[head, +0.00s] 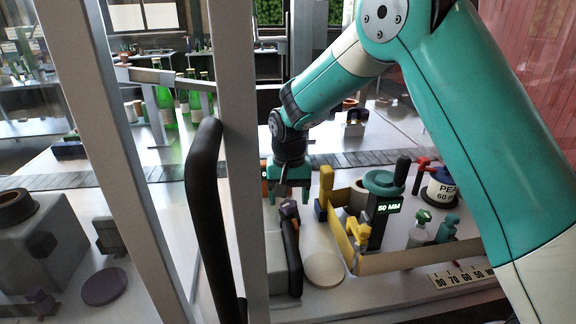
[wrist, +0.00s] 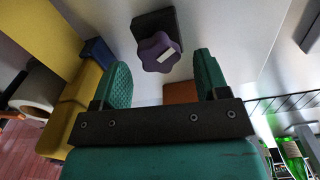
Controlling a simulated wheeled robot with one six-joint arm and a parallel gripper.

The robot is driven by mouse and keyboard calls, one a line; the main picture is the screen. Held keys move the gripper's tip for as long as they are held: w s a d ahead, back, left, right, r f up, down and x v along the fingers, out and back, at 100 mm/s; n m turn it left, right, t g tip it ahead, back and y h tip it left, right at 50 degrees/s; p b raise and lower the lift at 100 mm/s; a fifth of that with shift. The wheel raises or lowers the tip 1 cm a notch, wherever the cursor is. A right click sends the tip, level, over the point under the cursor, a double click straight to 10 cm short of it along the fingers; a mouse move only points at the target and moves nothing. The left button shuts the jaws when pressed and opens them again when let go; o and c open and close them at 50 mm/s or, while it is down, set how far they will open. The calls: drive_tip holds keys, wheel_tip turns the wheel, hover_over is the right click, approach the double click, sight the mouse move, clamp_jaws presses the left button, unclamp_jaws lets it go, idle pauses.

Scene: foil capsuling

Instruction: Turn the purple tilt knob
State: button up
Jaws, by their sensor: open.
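The purple tilt knob (wrist: 158,52) shows in the wrist view as a lobed knob with a white mark, on a dark square mount fixed to a pale surface. My gripper (wrist: 163,78) is open, with one teal finger on each side below the knob in the picture. The knob appears beyond the fingertips, and no contact is visible. In the head view my gripper (head: 291,190) points down just above a small purple part (head: 289,208) on a dark upright piece, which appears to be the same knob.
A yellow block (head: 325,185) with a blue part stands close to the right of my gripper. A white disc (head: 324,270) lies in front. Grey frame posts (head: 237,130) stand at the left.

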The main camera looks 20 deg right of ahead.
sight(289, 202)
wheel_tip(289, 202, up, 16)
drive_tip(key=b, duration=0.1)
drive_tip(key=shift+r+b, duration=0.15)
drive_tip(key=shift+b, duration=0.25)
drive_tip(key=s+a+f+n+y, duration=0.2)
drive_tip(key=s+n, duration=0.3)
drive_tip(key=s, duration=1)
drive_tip(key=s+a+f+n+y, duration=0.2)
drive_tip(key=s+n, duration=0.3)
drive_tip(key=s, duration=1)
drive_tip(key=shift+s+a+f+n, duration=0.15)
drive_tip(key=shift+s+a+n, duration=0.15)
drive_tip(key=shift+a, duration=0.25)
